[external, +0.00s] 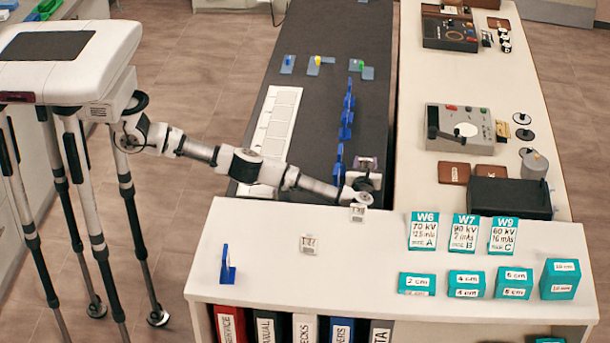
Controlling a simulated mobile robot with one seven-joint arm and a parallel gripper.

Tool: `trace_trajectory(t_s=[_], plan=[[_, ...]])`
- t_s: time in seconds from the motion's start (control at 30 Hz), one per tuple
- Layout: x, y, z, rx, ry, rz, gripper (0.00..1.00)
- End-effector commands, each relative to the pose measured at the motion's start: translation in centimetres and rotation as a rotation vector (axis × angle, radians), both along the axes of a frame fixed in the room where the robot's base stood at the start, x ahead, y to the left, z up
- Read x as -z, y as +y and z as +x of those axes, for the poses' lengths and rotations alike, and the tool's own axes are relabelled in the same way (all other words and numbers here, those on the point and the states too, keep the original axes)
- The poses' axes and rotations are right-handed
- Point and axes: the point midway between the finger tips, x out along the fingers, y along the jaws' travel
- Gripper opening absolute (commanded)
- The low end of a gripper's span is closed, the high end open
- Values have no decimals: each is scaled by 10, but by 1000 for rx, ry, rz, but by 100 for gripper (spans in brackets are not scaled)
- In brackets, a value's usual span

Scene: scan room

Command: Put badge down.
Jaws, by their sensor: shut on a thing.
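My gripper (358,200) is at the end of my outstretched arm, near the back edge of the white shelf top. It is shut on a small white badge (357,213) with dark print, which hangs below it at the back edge of the shelf top. I cannot tell whether the badge touches the surface. A second, similar white tag (308,244) stands on the shelf top, in front and to the left of my gripper. The fingers are too small to make out clearly.
The white shelf top (400,245) holds a blue stand (228,266) at left, and teal cards (464,233) and teal blocks (466,283) at right. Its middle is mostly clear. Behind, a dark table (300,100) carries blue holders (346,118). A white counter (480,90) holds devices.

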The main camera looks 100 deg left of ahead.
Motion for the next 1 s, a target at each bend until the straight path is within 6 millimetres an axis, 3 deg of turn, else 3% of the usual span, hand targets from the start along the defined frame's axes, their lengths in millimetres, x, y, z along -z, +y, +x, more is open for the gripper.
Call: trace_trajectory(t_s=[0.27, 0.3, 0.47, 0.83, 1.0], plan=[[5, 0, 0, -1, 0, -1, 19], [3, 0, 0, -1, 0, -1, 44], [3, 0, 0, -1, 0, 0, 63], [-4, 0, 0, 0, 0, 0, 63], [0, -30, 1, 3, 0, -1, 63]])
